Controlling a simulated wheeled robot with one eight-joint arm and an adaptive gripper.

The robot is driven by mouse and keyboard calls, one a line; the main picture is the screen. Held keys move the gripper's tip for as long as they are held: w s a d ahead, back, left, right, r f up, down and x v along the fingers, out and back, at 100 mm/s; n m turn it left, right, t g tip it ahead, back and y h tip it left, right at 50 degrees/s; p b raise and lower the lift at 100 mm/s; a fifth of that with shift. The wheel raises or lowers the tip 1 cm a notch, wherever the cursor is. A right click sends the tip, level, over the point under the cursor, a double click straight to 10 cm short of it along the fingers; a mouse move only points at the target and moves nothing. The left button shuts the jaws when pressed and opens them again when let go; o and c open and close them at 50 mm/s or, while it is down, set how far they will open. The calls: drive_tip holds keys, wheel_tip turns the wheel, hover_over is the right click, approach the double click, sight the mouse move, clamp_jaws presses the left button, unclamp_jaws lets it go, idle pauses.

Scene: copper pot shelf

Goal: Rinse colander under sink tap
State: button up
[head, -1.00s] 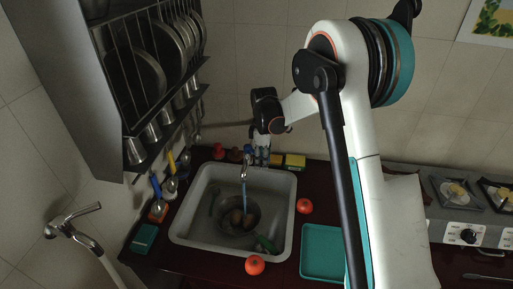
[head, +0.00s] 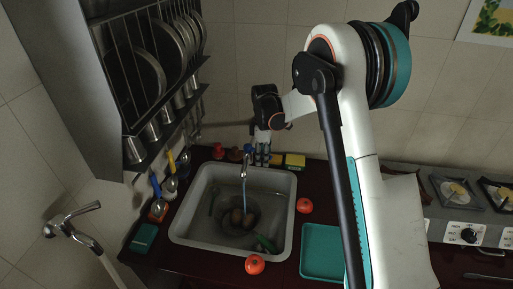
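A dark round colander (head: 240,228) sits in the grey sink (head: 184,232), below the tap (head: 244,172). A thin bluish stream runs from the tap towards it. Roundish brown things (head: 237,216) lie in the colander. My gripper (head: 262,138) hangs behind the tap, above the back edge of the sink and apart from the colander. It is small and dark here, and its fingers cannot be made out clearly. A green, cucumber-like thing (head: 265,243) lies in the front right of the sink.
Red tomatoes lie on the dark counter right of the sink (head: 304,205) and at its front edge (head: 255,265). A teal tray (head: 322,252) is at the right. A plate rack (head: 150,70) hangs at the left. Small bottles and a yellow block (head: 295,160) stand behind the sink.

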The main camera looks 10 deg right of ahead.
drive_tip(key=shift+w, duration=0.15)
drive_tip(key=shift+w+d, duration=0.3)
drive_tip(key=shift+w, duration=0.25)
drive_tip(key=shift+w+d+b, duration=0.25)
drive_tip(key=shift+w+b, duration=0.1)
drive_tip(key=shift+w, duration=0.3)
drive_tip(key=shift+w+d, duration=0.2)
drive_tip(key=shift+w, duration=0.2)
drive_tip(key=shift+s+a+b, duration=0.1)
drive_tip(key=shift+s+b, duration=0.1)
drive_tip(key=shift+b, duration=0.1)
drive_tip(key=shift+r, duration=0.1)
